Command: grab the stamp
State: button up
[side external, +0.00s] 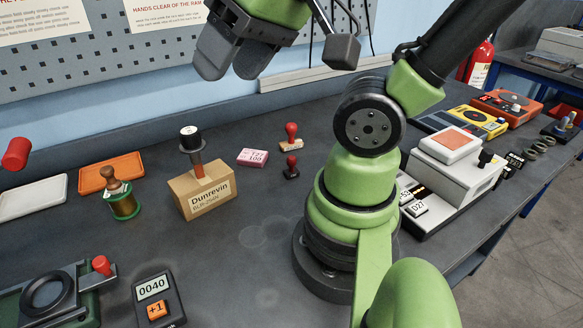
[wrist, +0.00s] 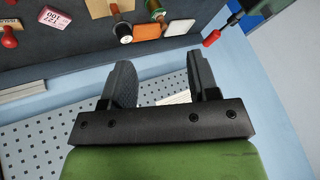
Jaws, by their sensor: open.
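My gripper (side external: 230,68) is open and empty, high in front of the pegboard wall and well above the bench; its two dark fingers also show in the wrist view (wrist: 160,68). Two red-handled stamps stand on the bench behind and left of my base: one on a pale wooden block (side external: 291,131), the other on a dark base (side external: 291,168). Red-handled stamp shapes show at the upper left of the wrist view (wrist: 9,38). Nothing is between the fingers.
A pink block (side external: 252,157), an orange tray (side external: 100,177) and a white tray (side external: 30,199) lie nearby. A counter (side external: 156,300) stands in front. A white machine (side external: 450,170) is right of my base.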

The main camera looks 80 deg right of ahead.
jog(key=w+d+f+g+h, duration=0.25)
jog(key=w+d+f, duration=0.2)
jog(key=d, duration=0.35)
jog(key=n+g+y, duration=0.1)
jog(key=n+g, duration=0.2)
jog(key=g, duration=0.1)
send_over(292, 157)
jog(key=f, duration=1.4)
jog(key=shift+w+f, duration=0.25)
jog(key=shift+f, duration=0.1)
notch_tip(292, 157, down, 4)
jog(key=shift+s+f, duration=0.1)
jog(key=shift+s, duration=0.05)
jog(key=shift+f, duration=2.95)
jog(key=c, duration=1)
jog(key=shift+r, duration=0.1)
